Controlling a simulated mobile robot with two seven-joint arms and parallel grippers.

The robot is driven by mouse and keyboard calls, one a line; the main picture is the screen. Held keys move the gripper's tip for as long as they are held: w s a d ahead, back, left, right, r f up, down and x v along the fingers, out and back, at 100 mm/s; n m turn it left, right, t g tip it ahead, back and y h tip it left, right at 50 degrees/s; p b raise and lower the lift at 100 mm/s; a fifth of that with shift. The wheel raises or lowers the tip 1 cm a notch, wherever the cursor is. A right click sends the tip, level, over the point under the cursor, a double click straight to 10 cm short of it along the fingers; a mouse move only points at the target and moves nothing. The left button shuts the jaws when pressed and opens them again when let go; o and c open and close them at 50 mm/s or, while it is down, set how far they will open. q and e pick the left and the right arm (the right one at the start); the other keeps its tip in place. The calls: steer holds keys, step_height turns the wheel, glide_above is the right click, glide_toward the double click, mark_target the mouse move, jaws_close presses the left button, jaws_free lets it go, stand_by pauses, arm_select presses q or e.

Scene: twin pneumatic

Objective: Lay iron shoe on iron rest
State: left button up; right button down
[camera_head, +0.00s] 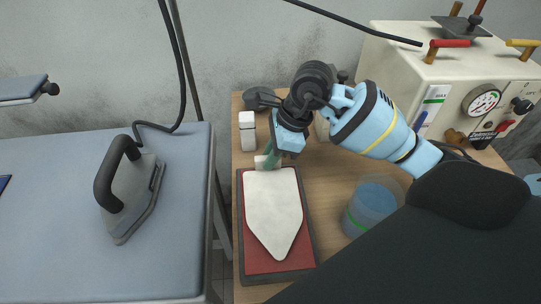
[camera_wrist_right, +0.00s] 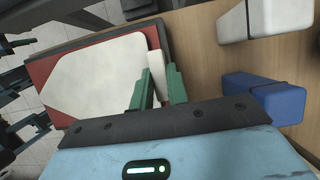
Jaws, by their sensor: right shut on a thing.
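The iron shoe (camera_head: 273,207) is a white, pointed, flat plate. It lies flat over the iron rest (camera_head: 256,264), a red pad in a dark frame, with its tip toward the near edge in the head view. In the right wrist view the shoe (camera_wrist_right: 95,80) covers most of the red pad. My right gripper (camera_head: 269,156) has green fingers, shut on the raised pale tab at the shoe's wide rear end; the fingers also show in the wrist view (camera_wrist_right: 158,88). Whether the shoe touches the pad everywhere I cannot tell. My left gripper is not in view.
A grey iron (camera_head: 135,195) with a black handle stands on the blue-grey ironing board (camera_head: 50,240) at left. A translucent blue container (camera_head: 372,207) stands right of the rest. A white block (camera_head: 247,131) is behind it. A cream machine (camera_head: 425,85) with gauge stands at back right.

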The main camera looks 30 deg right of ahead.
steer(key=shift+f, duration=0.35)
steer(key=shift+f, duration=0.15)
steer(key=c, duration=1.4)
jaws_free()
steer(key=shift+o, duration=0.2)
steer(key=v, duration=1.2)
steer(key=shift+r, duration=0.2)
